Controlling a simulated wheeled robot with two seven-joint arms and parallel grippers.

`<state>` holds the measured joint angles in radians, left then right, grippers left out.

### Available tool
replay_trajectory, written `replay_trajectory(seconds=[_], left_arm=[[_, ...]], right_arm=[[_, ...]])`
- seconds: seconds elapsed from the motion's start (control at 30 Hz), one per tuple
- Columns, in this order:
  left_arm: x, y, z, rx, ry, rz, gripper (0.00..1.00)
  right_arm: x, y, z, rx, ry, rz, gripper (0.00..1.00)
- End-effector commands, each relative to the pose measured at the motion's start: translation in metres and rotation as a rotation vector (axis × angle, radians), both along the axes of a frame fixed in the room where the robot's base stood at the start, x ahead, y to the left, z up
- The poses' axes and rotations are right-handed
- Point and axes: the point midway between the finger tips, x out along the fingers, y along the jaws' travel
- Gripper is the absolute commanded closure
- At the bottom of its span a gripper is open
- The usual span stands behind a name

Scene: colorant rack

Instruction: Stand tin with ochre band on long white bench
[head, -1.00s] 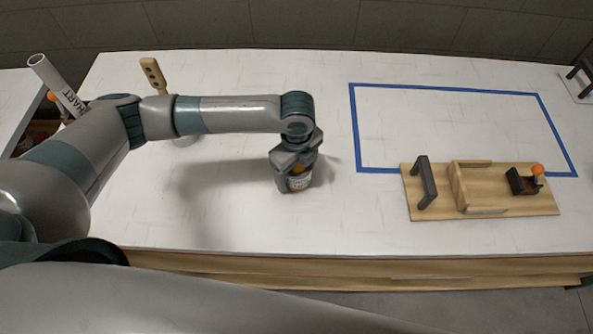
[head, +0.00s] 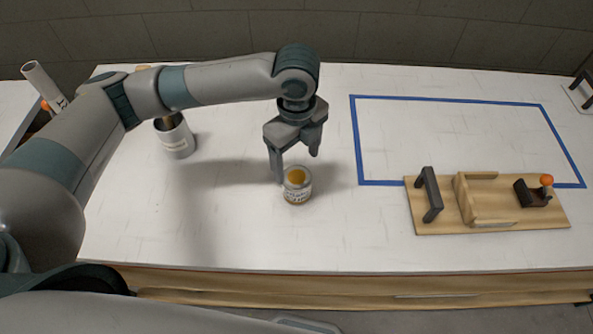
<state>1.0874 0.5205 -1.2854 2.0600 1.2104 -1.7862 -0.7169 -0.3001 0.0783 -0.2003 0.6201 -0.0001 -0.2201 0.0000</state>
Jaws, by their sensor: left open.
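The tin with the ochre band (head: 297,187) stands upright on the long white bench (head: 230,225), left of the blue tape outline. Its top shows ochre and its side carries a pale label with dark print. My left gripper (head: 295,165) is open and empty, pointing down, just above and behind the tin, with its fingers apart. One finger overlaps the tin's left edge in the picture; I cannot tell whether it touches. My right gripper is not in view.
A grey can (head: 176,137) stands on the bench at the left, partly behind my arm. A blue tape rectangle (head: 357,140) marks the right part of the bench. A wooden board (head: 440,222) with black brackets and an orange ball lies at the front right. The bench front left of the board is clear.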

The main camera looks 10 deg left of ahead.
Motion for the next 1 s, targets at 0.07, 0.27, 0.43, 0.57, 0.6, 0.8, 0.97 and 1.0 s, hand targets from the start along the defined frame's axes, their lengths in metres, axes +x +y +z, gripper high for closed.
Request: replay_trajectory(seconds=[0.07,0.27,0.43,0.57,0.6,0.8,0.97,1.0], left_arm=[[0.000,0.000,0.005,0.001,-0.001,-0.001,0.26],[-0.001,0.000,0.011,0.001,0.001,-0.001,0.26],[-0.001,0.000,0.010,0.001,0.001,-0.001,0.26],[-0.001,0.000,0.010,0.001,0.001,-0.001,0.26],[0.000,0.000,0.010,0.001,0.001,-0.001,0.26],[-0.002,-0.003,0.009,-0.010,0.001,0.005,0.26],[-0.008,-0.016,0.003,-0.054,-0.002,0.034,0.26],[-0.011,-0.021,0.001,-0.072,-0.002,0.046,0.26]], right_arm=[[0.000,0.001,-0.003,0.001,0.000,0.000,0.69],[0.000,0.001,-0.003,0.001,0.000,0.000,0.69],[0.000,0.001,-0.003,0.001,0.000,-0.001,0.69],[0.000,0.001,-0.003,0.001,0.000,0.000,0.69],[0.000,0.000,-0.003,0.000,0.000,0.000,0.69],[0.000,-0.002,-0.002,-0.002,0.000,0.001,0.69],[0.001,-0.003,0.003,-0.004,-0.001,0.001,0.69],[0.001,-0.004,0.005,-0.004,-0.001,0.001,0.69]])
